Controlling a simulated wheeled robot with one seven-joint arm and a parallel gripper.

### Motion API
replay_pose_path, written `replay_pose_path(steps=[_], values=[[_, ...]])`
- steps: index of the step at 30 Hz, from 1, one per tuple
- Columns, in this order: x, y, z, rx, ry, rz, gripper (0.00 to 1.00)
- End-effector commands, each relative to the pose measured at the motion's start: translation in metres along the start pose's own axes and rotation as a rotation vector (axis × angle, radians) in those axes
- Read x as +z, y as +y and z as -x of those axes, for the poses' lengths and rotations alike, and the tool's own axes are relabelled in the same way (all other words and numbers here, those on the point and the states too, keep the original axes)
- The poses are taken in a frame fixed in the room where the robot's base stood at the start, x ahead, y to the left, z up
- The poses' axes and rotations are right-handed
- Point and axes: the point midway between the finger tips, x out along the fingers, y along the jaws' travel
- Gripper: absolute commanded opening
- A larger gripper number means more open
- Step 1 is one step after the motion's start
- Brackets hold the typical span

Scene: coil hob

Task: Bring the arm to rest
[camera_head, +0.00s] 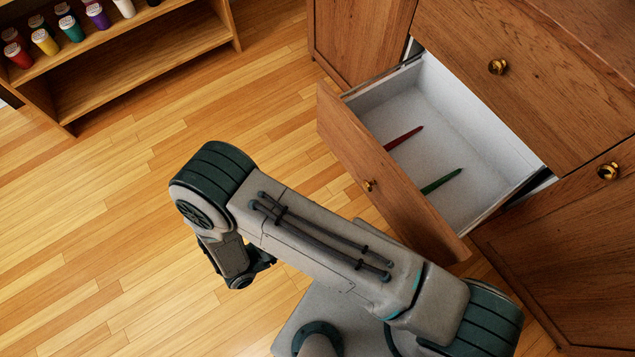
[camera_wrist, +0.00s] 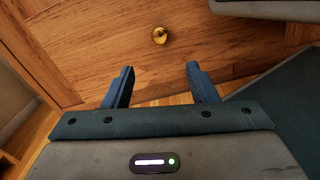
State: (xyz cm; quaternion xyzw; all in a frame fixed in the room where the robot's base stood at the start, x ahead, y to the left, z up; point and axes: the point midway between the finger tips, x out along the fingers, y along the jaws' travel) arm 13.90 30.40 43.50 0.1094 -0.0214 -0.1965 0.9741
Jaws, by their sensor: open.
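My arm (camera_head: 320,235) is bent across the lower middle of the head view, its elbow raised in front of the open drawer. The forearm end hangs down on the left, where the fingers cannot be made out. In the wrist view my gripper (camera_wrist: 160,78) is open, with two dark blue fingers apart and nothing between them. A wooden front with a brass knob (camera_wrist: 160,36) lies beyond the fingertips, apart from them.
A drawer (camera_head: 455,125) stands pulled out, holding a red pencil-like stick (camera_head: 404,138) and a green one (camera_head: 441,181). Closed cabinet fronts (camera_head: 560,250) surround it. A shelf (camera_head: 140,75) with several coloured jars is at upper left. The wooden floor (camera_head: 110,210) at left is clear.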

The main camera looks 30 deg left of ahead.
Motion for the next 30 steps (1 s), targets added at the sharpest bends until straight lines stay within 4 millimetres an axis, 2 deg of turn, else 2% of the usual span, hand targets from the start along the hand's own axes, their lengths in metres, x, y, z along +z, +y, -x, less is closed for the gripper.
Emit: replay_pose_path(steps=[12, 16, 20, 24, 30], values=[[0.001, 0.0, -0.001, -0.001, 0.001, 0.0, 0.52], [0.015, 0.007, -0.009, -0.05, 0.006, -0.015, 0.52], [0.056, 0.023, -0.034, -0.193, 0.026, -0.057, 0.52], [0.111, 0.036, -0.072, -0.409, 0.056, -0.13, 0.52], [0.188, 0.04, -0.123, -0.707, 0.106, -0.261, 0.52]])
